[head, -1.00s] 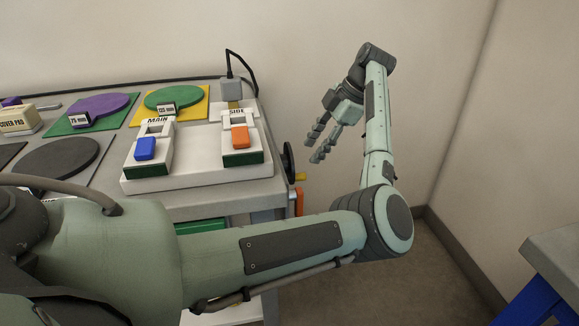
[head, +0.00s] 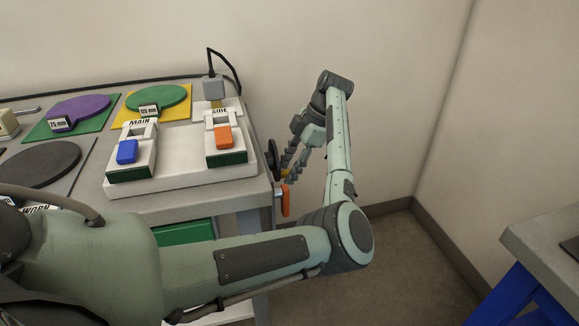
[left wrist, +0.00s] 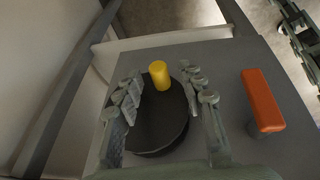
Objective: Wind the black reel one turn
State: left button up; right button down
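The black reel (head: 272,159) is a round dark disc on the right end face of the cart. The left wrist view shows the reel (left wrist: 153,128) face-on with a yellow knob (left wrist: 159,75) standing out near its rim. My left gripper (head: 291,169) is at the reel's right side in the head view. In the left wrist view the left gripper (left wrist: 160,82) is open, its two fingers apart on either side of the knob. The knob sits between the fingertips with gaps on both sides. My right gripper cannot be made out.
An orange handle (left wrist: 262,100) sticks out of the same end face beside the reel; it also shows in the head view (head: 285,200). The white tray (head: 185,185) with MAIN and SIDE units is on the cart top. A grey table (head: 545,235) stands at right.

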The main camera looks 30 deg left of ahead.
pick_arm(q)
grip_shut()
